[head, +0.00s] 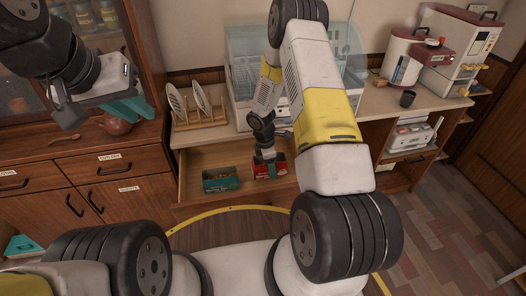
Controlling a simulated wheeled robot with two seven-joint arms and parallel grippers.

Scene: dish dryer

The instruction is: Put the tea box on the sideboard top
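Two small boxes sit in the open drawer (190,160) under the counter: a green one (220,179) and a red one (262,171). Their labels are too small to read, so I cannot tell which is the tea box. My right gripper (268,156) points down at the red box and partly covers it; whether it grips the box is unclear. My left gripper (100,112) is open and empty, high in front of the sideboard. The sideboard top (84,147) at left is brown wood and holds a reddish-brown teapot (116,125) and a wooden spoon (64,140).
A plate rack (201,122) with plates and a clear dish dryer (240,75) stand on the counter. A dark cup (407,98) and white-and-red appliances (405,60) are at right. Glass-doored shelves with jars rise behind the sideboard. The front of the sideboard top looks clear.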

